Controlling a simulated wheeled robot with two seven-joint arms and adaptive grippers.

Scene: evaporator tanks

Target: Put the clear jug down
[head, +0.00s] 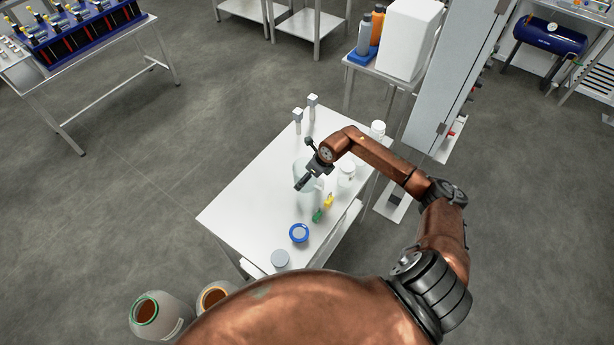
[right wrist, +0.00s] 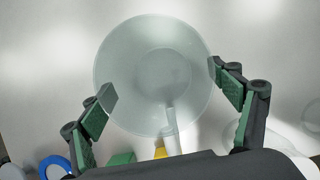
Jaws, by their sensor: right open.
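The clear jug (head: 300,168) stands upright on the white table (head: 240,205), partly hidden behind my right gripper in the head view. In the right wrist view the jug (right wrist: 150,60) is seen from above, with its round rim and its handle pointing toward the bottom of the picture. My right gripper (head: 307,164) is open above the table at the jug. In the right wrist view its two fingers (right wrist: 162,85) are spread to either side of the jug's near part and handle. Whether a finger touches the jug cannot be told. My left gripper is not in view.
White containers (head: 347,174) stand close on the right of the jug. A yellow-and-green item (head: 323,208), a blue-rimmed round item (head: 299,233) and a grey disc (head: 280,259) are on the near part of the table. Two metal posts (head: 298,120) rise at the back. The table's left part is clear.

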